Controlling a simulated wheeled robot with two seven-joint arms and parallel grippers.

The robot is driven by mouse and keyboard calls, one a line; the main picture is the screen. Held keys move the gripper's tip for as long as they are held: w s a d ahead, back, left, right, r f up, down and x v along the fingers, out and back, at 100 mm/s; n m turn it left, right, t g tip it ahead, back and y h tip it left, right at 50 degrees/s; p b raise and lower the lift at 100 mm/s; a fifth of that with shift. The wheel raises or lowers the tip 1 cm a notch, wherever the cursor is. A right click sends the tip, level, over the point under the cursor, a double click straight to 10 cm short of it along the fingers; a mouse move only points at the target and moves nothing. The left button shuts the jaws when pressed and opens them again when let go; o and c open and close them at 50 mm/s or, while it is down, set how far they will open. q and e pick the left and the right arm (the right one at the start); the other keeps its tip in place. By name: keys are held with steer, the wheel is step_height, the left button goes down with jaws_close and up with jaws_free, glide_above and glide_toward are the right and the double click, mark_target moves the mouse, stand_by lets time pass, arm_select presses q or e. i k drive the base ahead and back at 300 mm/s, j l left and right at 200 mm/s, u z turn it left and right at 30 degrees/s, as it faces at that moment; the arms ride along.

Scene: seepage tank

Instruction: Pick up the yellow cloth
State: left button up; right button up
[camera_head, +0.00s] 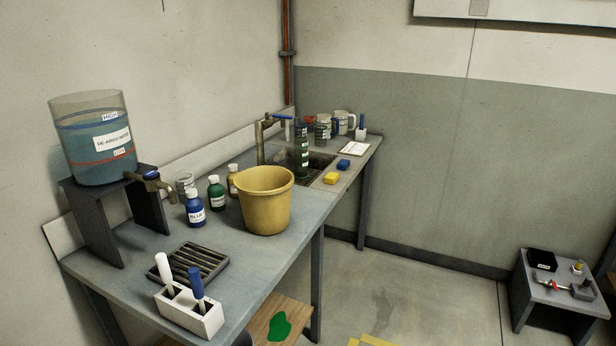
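A small yellow block-like piece (331,178), which looks like the folded yellow cloth, lies on the bench top at the front right corner of the sink. A similar blue piece (343,164) lies just behind it, to the right. The yellow piece's whole top shows and nothing covers it. Neither of my grippers shows in the head view.
A yellow bucket (265,203) stands on the bench left of the sink (318,162). Bottles, a drain rack (188,267) and a white holder (190,312) with two handled tools are nearer. A water tank (94,140) stands far left. The floor right of the bench is mostly clear.

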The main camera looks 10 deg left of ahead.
mark_target(331, 178)
steer(key=i+l+u, duration=0.7)
steer(key=j, duration=0.1)
